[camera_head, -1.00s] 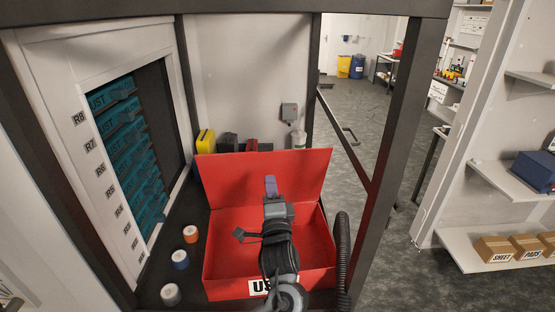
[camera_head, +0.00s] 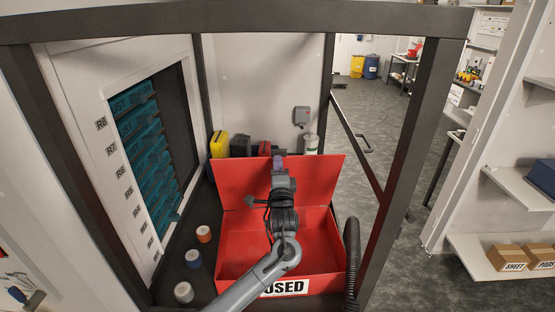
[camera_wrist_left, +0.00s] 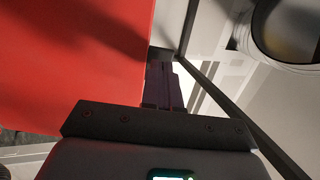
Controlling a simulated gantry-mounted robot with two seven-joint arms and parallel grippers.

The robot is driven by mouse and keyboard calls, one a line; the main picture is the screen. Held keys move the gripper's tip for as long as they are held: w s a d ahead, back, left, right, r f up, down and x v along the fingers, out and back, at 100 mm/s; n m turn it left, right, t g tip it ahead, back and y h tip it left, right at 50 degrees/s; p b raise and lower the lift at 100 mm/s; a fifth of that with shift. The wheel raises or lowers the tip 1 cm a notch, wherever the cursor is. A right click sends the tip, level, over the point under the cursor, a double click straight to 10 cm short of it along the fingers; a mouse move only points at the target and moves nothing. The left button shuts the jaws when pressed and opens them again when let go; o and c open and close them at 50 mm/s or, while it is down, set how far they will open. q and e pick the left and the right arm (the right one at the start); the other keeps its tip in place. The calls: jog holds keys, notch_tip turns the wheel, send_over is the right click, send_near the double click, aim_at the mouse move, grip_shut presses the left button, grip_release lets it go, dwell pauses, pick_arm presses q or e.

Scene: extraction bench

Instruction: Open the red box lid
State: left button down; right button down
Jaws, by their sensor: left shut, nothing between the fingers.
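The red box (camera_head: 238,258) stands on the dark bench, with part of a label ending in "USED" on its front. Its lid (camera_head: 232,182) stands raised along the back edge, and the empty-looking inside shows. My left gripper (camera_head: 278,162) reaches across the box from the front, with its fingertips near the lid's top edge. The fingers are shut and empty. In the left wrist view the lid (camera_wrist_left: 70,60) fills the left side, beside the closed fingers (camera_wrist_left: 165,85). I cannot tell whether they touch it. My right gripper is not in view.
A rack of teal drawers (camera_head: 150,165) is farther left. A black hose (camera_head: 352,255) stands close to the box's right side. A yellow case (camera_head: 219,145) and a white bottle (camera_head: 311,145) stand behind the lid.

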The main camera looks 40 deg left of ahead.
pick_arm(q)
jog(key=shift+w+a+r, duration=0.15)
jog(key=shift+w+a, duration=0.25)
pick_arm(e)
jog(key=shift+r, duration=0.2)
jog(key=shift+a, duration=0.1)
